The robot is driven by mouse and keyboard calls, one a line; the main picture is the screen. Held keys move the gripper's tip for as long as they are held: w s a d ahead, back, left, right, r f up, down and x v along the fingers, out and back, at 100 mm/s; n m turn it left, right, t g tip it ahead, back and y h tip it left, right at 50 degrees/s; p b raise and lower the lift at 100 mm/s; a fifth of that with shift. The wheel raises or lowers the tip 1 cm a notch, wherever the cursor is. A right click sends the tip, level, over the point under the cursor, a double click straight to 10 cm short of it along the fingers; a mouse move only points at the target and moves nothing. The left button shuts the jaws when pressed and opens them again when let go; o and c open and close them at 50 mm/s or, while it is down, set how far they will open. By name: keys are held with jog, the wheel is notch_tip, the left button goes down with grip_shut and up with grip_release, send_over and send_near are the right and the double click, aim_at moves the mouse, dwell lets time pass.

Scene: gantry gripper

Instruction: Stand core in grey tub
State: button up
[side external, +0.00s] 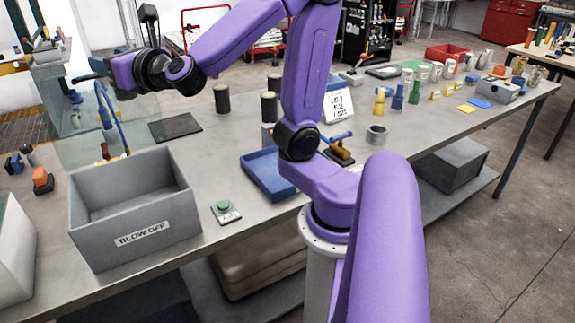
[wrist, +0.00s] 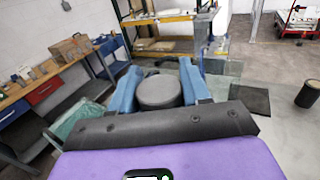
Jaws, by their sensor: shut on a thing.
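The grey tub (side external: 135,237), labelled BLOW OFF, stands open at the table's front left in the side view. The visible part of its inside looks empty. My gripper (wrist: 157,86) has its blue fingers shut on a dark core (wrist: 160,92), whose round grey end shows between them in the wrist view. In the side view my gripper (side external: 88,76) is high above the table, behind and above the tub and apart from it. The held core cannot be made out clearly there. Other dark cores (side external: 222,98) (side external: 268,106) stand upright on the table.
A black mat (side external: 175,127) lies behind the tub. A clear panel (side external: 90,140) stands at the table's left. The table between tub and tray is mostly clear.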

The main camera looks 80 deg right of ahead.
notch_tip(320, 180, up, 5)
jog(key=shift+r, duration=0.15)
jog(key=d+m+g+h, duration=0.85)
jog(key=d+h, duration=0.25)
jog(key=d, duration=0.7)
jog(key=s+d+m+g, duration=0.35)
jog(key=s+g, duration=0.25)
jog(key=s, duration=0.3)
jog(key=s+d+m+g, duration=0.3)
jog(key=s+m+g, duration=0.25)
jog(key=s, duration=0.45)
jog(key=s+d+m+g, duration=0.35)
jog(key=s+g, duration=0.25)
jog(key=s, duration=0.3)
notch_tip(320, 180, down, 18)
jog(key=shift+y, duration=0.3)
jog(key=shift+d+f, duration=0.1)
jog(key=shift+f, duration=0.1)
